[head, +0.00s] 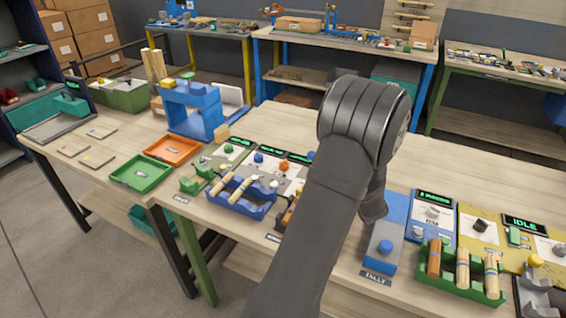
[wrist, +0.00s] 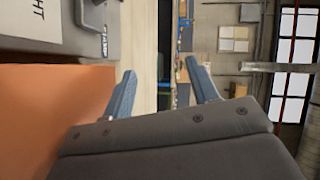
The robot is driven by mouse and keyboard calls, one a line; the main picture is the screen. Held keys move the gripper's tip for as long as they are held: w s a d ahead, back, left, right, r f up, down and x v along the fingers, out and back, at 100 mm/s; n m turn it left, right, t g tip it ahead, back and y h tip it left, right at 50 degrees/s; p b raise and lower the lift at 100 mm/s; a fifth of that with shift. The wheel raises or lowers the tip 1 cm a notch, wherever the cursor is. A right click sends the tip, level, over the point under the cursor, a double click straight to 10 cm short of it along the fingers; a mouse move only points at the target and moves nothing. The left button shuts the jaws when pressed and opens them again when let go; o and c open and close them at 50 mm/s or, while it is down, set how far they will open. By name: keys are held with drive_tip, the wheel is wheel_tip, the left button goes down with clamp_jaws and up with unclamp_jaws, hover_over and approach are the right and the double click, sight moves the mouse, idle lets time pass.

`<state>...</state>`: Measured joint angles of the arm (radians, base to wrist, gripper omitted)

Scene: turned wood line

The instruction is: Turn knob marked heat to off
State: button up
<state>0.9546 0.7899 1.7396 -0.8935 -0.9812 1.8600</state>
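In the head view a dark knob (head: 480,226) stands on a yellow panel at the right. A pale knob (head: 432,212) is on the blue panel left of it. A panel (wrist: 75,25) at the wrist view's upper left carries lettering ending in "HT"; the rest is cut off.
A blue box with a blue button (head: 385,247) stands right of my arm. A green rack (head: 459,285) holds wooden pieces in front of the panels. A blue rack (head: 240,197) and green tray (head: 140,174) lie left. An orange surface (wrist: 45,115) fills the wrist view's lower left.

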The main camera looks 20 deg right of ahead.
drive_tip(key=w+g, duration=0.1)
drive_tip(key=w, duration=0.2)
drive_tip(key=w+g+h, duration=0.1)
drive_tip(key=w, duration=0.1)
drive_tip(key=w+g, duration=0.2)
drive_tip(key=w, duration=0.1)
drive_tip(key=shift+w+d+r+h, duration=0.15)
drive_tip(key=shift+w+d+h, duration=0.15)
drive_tip(key=shift+d, duration=0.1)
drive_tip(key=w+a+r+g, duration=0.2)
drive_tip(key=w+a+g, duration=0.2)
drive_tip(key=w, duration=0.1)
drive_tip(key=n+g+y, duration=0.1)
drive_tip(key=n+g, duration=0.1)
drive_tip(key=g, duration=0.5)
approach(283, 162)
drive_tip(key=x, duration=0.9)
drive_tip(key=shift+w+d+f, duration=0.1)
drive_tip(key=shift+d+f, duration=0.05)
drive_tip(key=shift+f, duration=0.15)
drive_tip(key=c, duration=1)
